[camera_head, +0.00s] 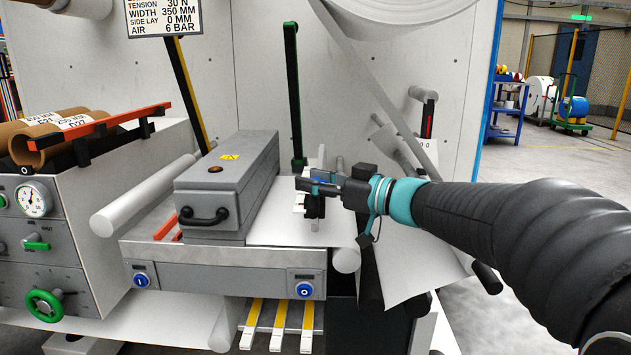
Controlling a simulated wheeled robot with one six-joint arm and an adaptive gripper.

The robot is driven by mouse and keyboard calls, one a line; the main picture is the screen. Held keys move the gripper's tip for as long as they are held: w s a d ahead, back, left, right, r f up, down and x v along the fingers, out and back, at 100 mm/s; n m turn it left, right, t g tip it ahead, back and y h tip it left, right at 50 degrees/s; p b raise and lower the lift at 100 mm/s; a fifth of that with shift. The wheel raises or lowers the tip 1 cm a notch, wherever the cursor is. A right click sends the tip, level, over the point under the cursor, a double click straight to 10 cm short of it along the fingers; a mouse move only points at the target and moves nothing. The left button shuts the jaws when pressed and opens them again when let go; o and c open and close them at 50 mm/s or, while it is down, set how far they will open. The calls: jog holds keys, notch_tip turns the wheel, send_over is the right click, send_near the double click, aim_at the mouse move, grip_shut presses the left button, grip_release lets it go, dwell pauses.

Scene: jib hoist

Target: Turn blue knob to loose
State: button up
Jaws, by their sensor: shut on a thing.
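My gripper (312,185) reaches in from the right and is shut on the blue knob (321,181). Only a small patch of blue shows between the dark fingers; the rest of the knob is hidden by them. The knob sits on a small black and white bracket (315,208) above the white web (290,225), to the right of the grey box. I cannot read a loose or tight mark on the knob from here.
The grey box (225,185) with a black handle stands left of my gripper. A green-edged post (293,95) rises close behind. Two round blue controls, left (141,280) and right (304,289), are on the front panel. White rollers and a slanting web lie near my arm.

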jog(key=shift+f+b, duration=0.2)
jog(key=shift+b, duration=0.35)
